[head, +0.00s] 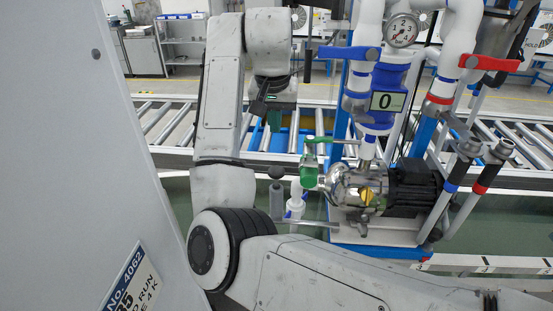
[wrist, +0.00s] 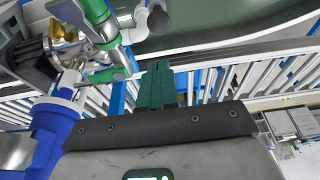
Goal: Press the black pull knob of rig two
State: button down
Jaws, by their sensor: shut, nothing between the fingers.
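A dark round knob (head: 277,172) tops a grey cylinder at the front left of the pump rig, beside a white pipe fitting. In the wrist view the dark knob (wrist: 158,20) shows at the top, beyond my fingertips. No rig number is readable, so I cannot confirm that this is rig two. My gripper (head: 274,122) hangs fingers down, above and behind the knob in the head view, apart from it. In the wrist view its green fingers (wrist: 156,72) are together, with nothing between them.
The rig has a green valve (head: 309,165), a steel pump (head: 352,187), a blue lever (head: 348,53), a red lever (head: 489,62) and a display (head: 388,101) reading 0. A roller conveyor (head: 175,124) runs behind. A light panel (head: 80,170) fills the left.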

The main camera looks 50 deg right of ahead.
send_near(277, 172)
jog(key=f, duration=0.1)
jog(key=w+d+f, duration=0.1)
jog(key=f, duration=0.1)
jog(key=w+d+f, duration=0.1)
jog(key=f, duration=0.1)
jog(key=shift+w+d, duration=0.1)
jog(key=shift+d, duration=0.1)
jog(key=shift+f, duration=0.65)
jog(key=shift+f, duration=0.1)
jog(key=shift+f+b, duration=0.4)
jog(key=shift+f, duration=1.65)
notch_tip(277, 172, up, 5)
jog(key=p, duration=0.4)
jog(key=shift+p, duration=0.4)
jog(key=b+v, duration=0.2)
jog(key=v, duration=0.7)
jog(key=shift+r, duration=0.3)
